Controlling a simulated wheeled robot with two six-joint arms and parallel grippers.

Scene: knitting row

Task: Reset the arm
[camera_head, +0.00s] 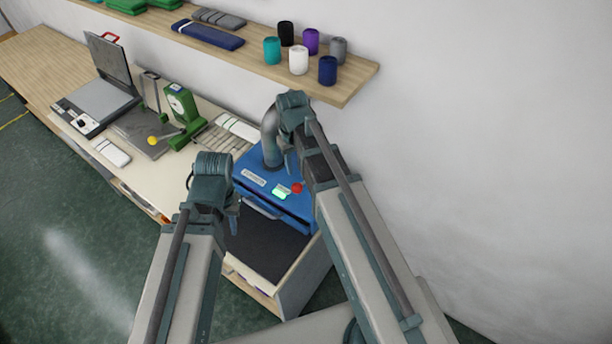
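My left arm comes in from the bottom left and ends near the blue machine (262,190) at the end of the bench. A small part of my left gripper (233,218) shows below its wrist; its fingertips are hard to make out. My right arm comes up from the bottom right and reaches over the machine's right side. Its gripper (288,160) is mostly hidden behind the wrist. I cannot tell whether either gripper is open or shut. I see no object held.
A wall shelf (345,88) with several yarn cones stands close behind my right wrist. The bench (40,70) carries a green device (184,108) and an open press (95,100). A dark mat (265,248) lies below the blue machine. The floor at left is clear.

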